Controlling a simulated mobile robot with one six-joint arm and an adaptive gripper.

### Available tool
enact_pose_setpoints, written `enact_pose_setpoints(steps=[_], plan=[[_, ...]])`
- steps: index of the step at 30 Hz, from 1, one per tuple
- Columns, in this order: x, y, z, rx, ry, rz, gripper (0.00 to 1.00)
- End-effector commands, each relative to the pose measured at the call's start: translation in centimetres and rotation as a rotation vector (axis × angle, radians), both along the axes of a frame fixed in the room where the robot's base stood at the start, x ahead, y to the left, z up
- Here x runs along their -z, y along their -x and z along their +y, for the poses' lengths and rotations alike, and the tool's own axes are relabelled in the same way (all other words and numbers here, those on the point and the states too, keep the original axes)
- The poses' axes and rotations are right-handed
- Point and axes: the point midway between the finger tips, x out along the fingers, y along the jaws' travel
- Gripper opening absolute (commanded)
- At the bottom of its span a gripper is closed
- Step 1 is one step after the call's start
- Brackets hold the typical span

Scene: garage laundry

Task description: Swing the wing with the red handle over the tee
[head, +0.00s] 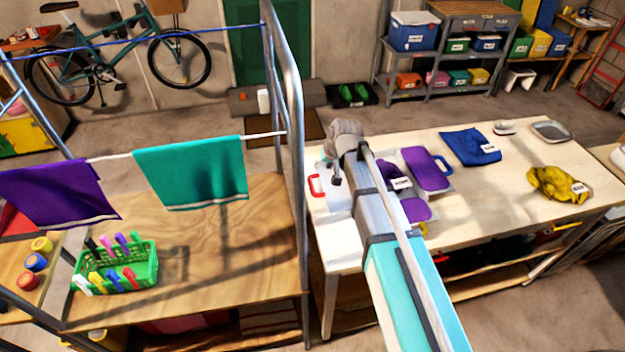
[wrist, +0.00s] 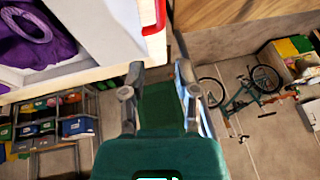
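A pale folding board lies on the light wooden table, partly hidden behind my arm. Its left wing (head: 340,238) carries the red handle (head: 316,187) on its outer edge. The purple tee (head: 425,168) lies on the board, with a white tag on it. In the wrist view the red handle (wrist: 153,18) is at the top, just beyond my fingertips, beside the white wing (wrist: 100,25); the purple tee (wrist: 38,38) is at upper left. My gripper (wrist: 159,72) is open and empty, close to the red handle but apart from it. It also shows in the head view (head: 336,172).
A blue handle (head: 442,164) is on the board's right side. A blue folded cloth (head: 470,147) and a yellow cloth (head: 558,185) lie farther right on the table. A metal drying frame (head: 298,150) stands close left of the table, with hanging cloths and a green basket (head: 140,268) beyond it.

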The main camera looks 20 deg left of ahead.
Motion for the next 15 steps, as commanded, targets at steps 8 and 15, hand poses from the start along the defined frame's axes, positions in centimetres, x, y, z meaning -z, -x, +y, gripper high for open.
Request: enact_pose_setpoints(steps=[8, 15], plan=[[0.05, 0.05, 0.03, 0.0, 0.0, 0.0, 0.4], [0.46, -0.03, 0.18, -0.001, 0.001, 0.0, 0.4]])
